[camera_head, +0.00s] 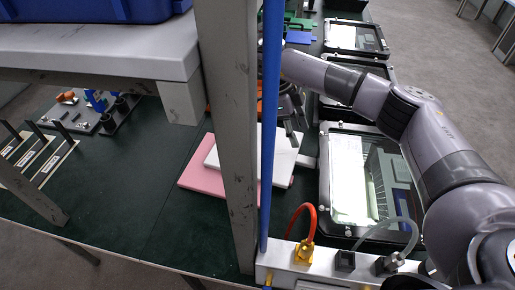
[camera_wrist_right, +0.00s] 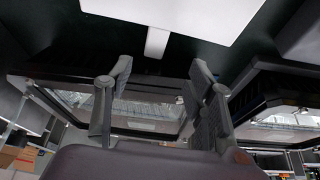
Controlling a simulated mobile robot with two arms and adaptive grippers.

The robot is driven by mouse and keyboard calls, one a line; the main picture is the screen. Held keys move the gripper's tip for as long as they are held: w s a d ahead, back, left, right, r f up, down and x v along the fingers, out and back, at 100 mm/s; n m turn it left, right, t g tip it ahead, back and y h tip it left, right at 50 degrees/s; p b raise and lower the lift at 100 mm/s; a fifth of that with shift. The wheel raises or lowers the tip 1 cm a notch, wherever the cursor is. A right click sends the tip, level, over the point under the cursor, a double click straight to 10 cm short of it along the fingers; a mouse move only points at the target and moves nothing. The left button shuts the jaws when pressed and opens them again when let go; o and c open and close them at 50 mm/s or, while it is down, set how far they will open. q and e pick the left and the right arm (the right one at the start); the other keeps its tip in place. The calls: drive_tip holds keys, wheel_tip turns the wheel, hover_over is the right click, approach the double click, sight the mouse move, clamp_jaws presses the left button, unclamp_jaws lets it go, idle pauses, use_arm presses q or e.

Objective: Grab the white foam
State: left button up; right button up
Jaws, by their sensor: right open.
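The white foam (camera_head: 283,168) is a flat slab lying on a pink slab (camera_head: 203,178) on the dark green bench. A grey post and a blue tube hide part of both slabs in the head view. In the right wrist view the white foam (camera_wrist_right: 165,8) shows at the top edge, beyond the fingertips. My right gripper (camera_head: 296,135) is over the far part of the white foam, partly hidden by the tube. In the wrist view its two fingers (camera_wrist_right: 158,72) stand apart with nothing between them. My left gripper is not in view.
Floodlight housings with glass fronts stand in a row at the right, the nearest (camera_head: 369,185) close beside the foam. The post (camera_head: 229,130) and blue tube (camera_head: 270,120) rise in front. A shelf (camera_head: 110,55) overhangs the left.

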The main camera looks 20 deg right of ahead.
sight(305, 159)
drive_tip(key=x, duration=0.4)
drive_tip(key=shift+a+p+x, duration=0.15)
drive_tip(key=shift+p+x, duration=0.35)
drive_tip(key=shift+x, duration=0.85)
drive_tip(key=shift+a+p+x, duration=0.15)
drive_tip(key=shift+p+x, duration=0.35)
drive_tip(key=shift+x, duration=0.8)
drive_tip(key=shift+s, duration=0.2)
drive_tip(key=shift+c, duration=0.6)
drive_tip(key=c, duration=1)
